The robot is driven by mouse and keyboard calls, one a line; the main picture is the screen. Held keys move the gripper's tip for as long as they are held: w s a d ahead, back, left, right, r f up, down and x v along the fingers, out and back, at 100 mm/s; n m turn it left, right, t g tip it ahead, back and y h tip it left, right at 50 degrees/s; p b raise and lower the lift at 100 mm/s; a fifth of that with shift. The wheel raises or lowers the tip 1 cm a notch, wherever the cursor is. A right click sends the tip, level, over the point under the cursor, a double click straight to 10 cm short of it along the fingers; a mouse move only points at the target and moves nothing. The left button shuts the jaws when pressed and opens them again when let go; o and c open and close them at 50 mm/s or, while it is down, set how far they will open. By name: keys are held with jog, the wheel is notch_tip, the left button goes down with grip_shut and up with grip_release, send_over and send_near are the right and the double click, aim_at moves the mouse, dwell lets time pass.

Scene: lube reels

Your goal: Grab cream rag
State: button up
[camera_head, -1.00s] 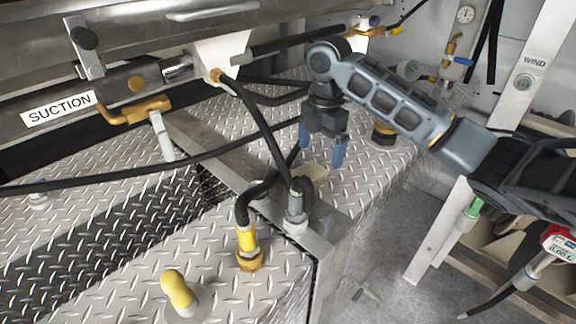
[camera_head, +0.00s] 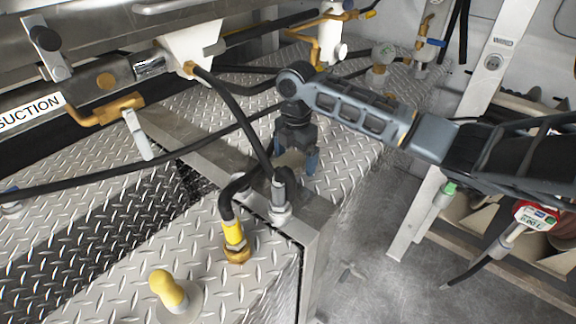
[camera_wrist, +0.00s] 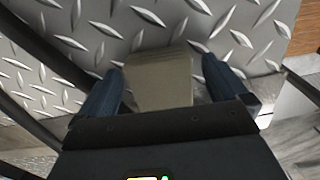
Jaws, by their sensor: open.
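The cream rag (camera_wrist: 160,80) lies on the diamond-plate deck, and in the wrist view it shows between my two fingers with a gap on each side. Its near part is hidden by my gripper's body. In the head view a small part of the rag (camera_head: 291,158) shows beside the black hose, mostly hidden by the hose and my gripper. My gripper (camera_head: 298,165) points down over the rag, fingers apart. In the wrist view my gripper (camera_wrist: 162,85) has one blue finger on each side of the rag, and it is open and empty.
A black hose (camera_head: 240,108) with a metal end fitting (camera_head: 279,200) stands close to the left of my gripper. A yellow-collared hose fitting (camera_head: 234,238) and a yellow knob (camera_head: 168,290) are nearer. The deck's metal edge (camera_head: 318,215) drops to the floor at right.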

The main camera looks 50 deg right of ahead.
jog(key=c, duration=1)
jog(key=shift+c, duration=0.2)
